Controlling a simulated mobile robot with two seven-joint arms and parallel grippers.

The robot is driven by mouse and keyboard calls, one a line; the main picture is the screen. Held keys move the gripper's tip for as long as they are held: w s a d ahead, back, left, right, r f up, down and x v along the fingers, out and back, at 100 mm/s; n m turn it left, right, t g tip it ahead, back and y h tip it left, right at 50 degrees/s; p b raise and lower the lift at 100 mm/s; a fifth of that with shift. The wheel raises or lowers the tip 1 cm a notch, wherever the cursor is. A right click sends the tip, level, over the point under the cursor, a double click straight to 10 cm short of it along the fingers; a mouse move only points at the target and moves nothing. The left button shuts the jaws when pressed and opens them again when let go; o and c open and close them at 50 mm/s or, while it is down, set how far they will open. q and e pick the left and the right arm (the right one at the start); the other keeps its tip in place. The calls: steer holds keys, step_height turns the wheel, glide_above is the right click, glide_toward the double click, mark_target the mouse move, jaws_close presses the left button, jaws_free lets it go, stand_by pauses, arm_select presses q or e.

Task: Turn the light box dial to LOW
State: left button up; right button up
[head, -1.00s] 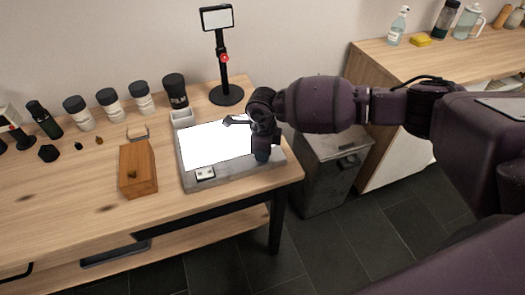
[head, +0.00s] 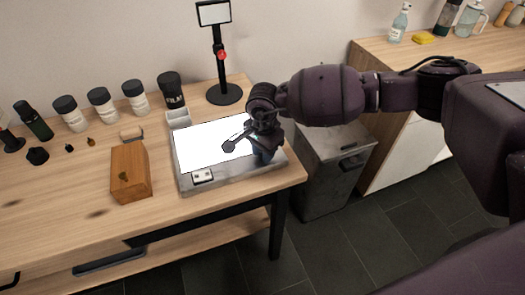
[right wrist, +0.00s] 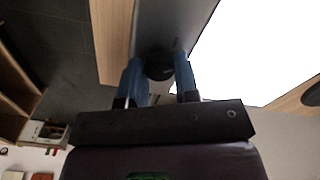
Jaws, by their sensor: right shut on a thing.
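The light box (head: 224,178) is a grey slab with a bright white panel (head: 205,146), standing near the right end of the wooden table. Its dial is hidden behind my right gripper in the head view. In the right wrist view the dial (right wrist: 159,65) is a dark round knob on the grey border beside the panel. My right gripper (head: 262,158) is over the right side of the box. In the right wrist view the two blue fingers of my right gripper (right wrist: 160,75) stand on both sides of the dial, shut on it. My left gripper is out of view.
A small wooden box (head: 130,172) lies left of the light box. Several jars, including a black film canister (head: 172,90), stand along the back. A black stand (head: 222,94) rises behind the light box. A grey bin (head: 330,172) stands right of the table.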

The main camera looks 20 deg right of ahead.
steer(key=shift+n+b, duration=0.3)
steer(key=shift+n, duration=0.6)
steer(key=shift+n+b, duration=0.35)
steer(key=shift+n, duration=1.65)
steer(key=shift+n+b, duration=0.3)
steer(key=shift+r, duration=0.1)
steer(key=o, duration=0.9)
steer(key=shift+o, duration=0.2)
step_height(320, 180, up, 11)
steer(key=p, duration=0.1)
